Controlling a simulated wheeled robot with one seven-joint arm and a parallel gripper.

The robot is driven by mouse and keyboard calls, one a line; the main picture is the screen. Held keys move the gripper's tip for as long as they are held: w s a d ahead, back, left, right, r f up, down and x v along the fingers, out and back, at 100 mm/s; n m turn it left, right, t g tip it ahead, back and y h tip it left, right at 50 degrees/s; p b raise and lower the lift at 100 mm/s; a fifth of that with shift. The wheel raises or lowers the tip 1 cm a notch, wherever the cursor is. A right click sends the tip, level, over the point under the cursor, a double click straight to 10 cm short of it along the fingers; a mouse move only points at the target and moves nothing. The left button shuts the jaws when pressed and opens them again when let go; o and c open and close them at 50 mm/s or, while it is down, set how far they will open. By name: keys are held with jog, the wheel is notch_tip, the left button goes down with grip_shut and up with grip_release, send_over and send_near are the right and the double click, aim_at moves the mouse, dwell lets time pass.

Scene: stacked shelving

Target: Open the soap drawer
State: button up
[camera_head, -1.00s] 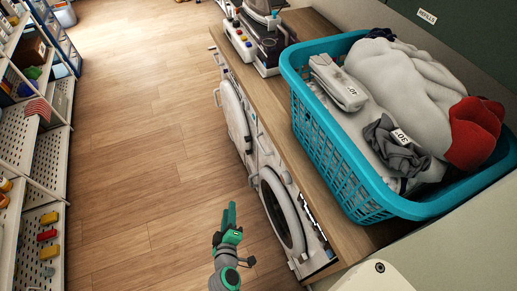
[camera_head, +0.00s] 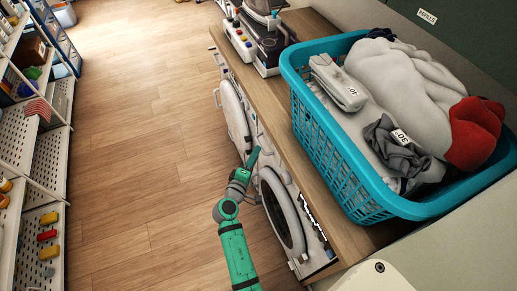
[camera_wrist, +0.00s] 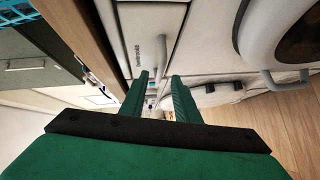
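My gripper (camera_head: 253,159) is beside the fronts of the two white washing machines, near the gap between them. In the wrist view, its two green fingers (camera_wrist: 160,98) are apart with nothing clearly held between them. A pale panel with small grey lettering (camera_wrist: 148,38), which looks like the soap drawer front, lies just beyond the fingertips. A small light bar shows near the fingertips; I cannot tell whether they touch it. In the head view the drawer cannot be made out. The nearer machine (camera_head: 316,246) has a round door (camera_head: 282,212).
A wooden countertop (camera_head: 348,238) runs above the machines and holds a turquoise laundry basket (camera_head: 338,160) full of clothes. The farther machine's door (camera_head: 233,118) juts out. Shelves (camera_head: 48,160) stand at the left. The wooden floor (camera_head: 150,130) between is clear.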

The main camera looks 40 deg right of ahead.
jog(key=x, duration=0.4)
jog(key=shift+w+d, duration=0.1)
jog(key=shift+d, duration=0.1)
grip_shut()
